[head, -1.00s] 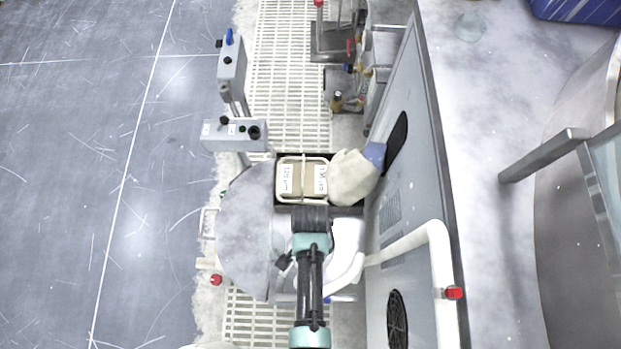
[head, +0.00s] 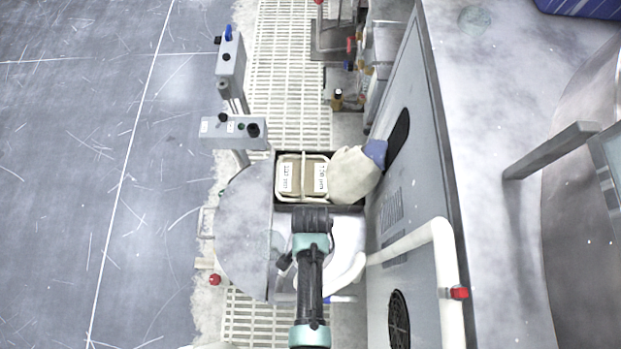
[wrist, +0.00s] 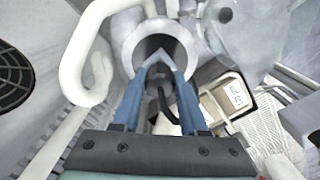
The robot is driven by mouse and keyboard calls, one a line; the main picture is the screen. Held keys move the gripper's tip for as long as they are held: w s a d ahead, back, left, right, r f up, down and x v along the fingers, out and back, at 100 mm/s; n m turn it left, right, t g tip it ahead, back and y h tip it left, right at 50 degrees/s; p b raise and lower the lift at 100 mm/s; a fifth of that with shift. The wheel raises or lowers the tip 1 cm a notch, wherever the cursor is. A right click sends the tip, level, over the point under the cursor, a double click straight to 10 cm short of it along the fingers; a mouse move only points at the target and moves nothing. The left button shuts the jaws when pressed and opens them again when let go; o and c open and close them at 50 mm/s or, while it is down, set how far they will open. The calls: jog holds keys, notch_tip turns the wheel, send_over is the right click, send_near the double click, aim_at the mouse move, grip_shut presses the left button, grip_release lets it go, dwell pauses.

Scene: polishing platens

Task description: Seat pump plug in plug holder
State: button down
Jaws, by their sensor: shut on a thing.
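In the wrist view the two blue fingers of my gripper (wrist: 163,62) come together over a round, light-rimmed opening with a dark inside (wrist: 143,38). A small grey piece, which I take to be the pump plug (wrist: 158,74), shows between the fingers with a dark cord hanging below it. The fingers hide most of it. I cannot tell whether it is inside the opening or above it, or whether the opening is the plug holder. In the head view my arm covers the gripper, the plug and the opening.
A tray with two labelled compartments (head: 277,181) lies just beyond my wrist, with a pale glove (head: 352,174) beside it. A round grey platen (head: 240,232) is on the left. Grey control boxes (head: 233,131) stand further back. A white pipe (head: 442,270) and a grey cabinet wall bound the right.

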jog(key=shift+f+b, duration=0.3)
jog(key=shift+f, duration=0.15)
jog(key=shift+c, duration=1.8)
grip_release()
notch_tip(320, 180, up, 13)
jog(key=p, duration=0.3)
